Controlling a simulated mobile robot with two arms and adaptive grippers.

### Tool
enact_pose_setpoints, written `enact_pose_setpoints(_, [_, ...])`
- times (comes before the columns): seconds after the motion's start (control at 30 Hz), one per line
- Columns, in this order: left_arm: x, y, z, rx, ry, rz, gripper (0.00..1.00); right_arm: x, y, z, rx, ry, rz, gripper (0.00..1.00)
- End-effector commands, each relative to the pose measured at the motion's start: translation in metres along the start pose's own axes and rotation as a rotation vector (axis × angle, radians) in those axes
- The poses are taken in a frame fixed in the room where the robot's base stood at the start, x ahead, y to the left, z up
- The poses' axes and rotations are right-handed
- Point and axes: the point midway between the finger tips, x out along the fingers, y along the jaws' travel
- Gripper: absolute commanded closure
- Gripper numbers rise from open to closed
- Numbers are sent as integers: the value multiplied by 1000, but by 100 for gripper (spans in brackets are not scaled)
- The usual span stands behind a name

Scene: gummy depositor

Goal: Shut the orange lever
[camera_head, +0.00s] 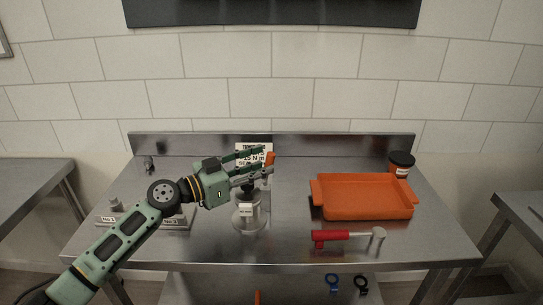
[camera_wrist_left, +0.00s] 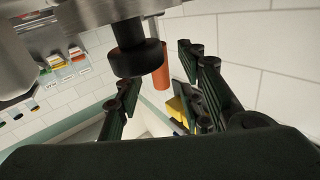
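The orange lever (camera_head: 270,158) is a short orange handle at the back of the grey depositor (camera_head: 247,218) on the metal table. In the left wrist view the lever (camera_wrist_left: 161,66) hangs beside a round black part (camera_wrist_left: 137,58). My left gripper (camera_head: 267,163) is open, with its fingertips close to the lever in the head view. In the left wrist view the lever shows between the two spread fingers; I cannot tell whether either touches it. The gripper partly hides the depositor's top. My right gripper is not in view.
An orange tray (camera_head: 365,210) and a black-lidded jar (camera_head: 401,165) stand on the right. A red-handled tool (camera_head: 330,237) lies at the front. A printed sign (camera_head: 252,149) stands behind the depositor. A labelled metal base (camera_head: 178,222) is on the left, partly behind my arm.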

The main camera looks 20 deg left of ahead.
Motion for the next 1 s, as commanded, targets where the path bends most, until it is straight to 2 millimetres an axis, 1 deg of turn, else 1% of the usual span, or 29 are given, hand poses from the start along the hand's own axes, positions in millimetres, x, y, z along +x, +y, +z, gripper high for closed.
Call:
enact_pose_setpoints(0.03, [9,0,-5,-2,2,1,64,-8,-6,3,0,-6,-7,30])
enact_pose_setpoints(0.1, [19,-1,-4,-1,2,-1,64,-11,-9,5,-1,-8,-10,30])
enact_pose_setpoints(0.2, [29,0,-2,-1,1,0,64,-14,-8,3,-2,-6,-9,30])
enact_pose_setpoints(0.3, [34,0,-1,1,0,1,64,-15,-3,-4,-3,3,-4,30])
enact_pose_setpoints(0.43, [36,0,0,0,-1,1,64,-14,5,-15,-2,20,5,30])
enact_pose_setpoints(0.57, [36,1,0,0,-1,1,64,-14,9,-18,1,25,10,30])
enact_pose_setpoints(0.9, [35,1,0,0,-1,1,93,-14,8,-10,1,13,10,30])
enact_pose_setpoints(1.0, [35,1,0,0,-1,1,100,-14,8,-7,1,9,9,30])
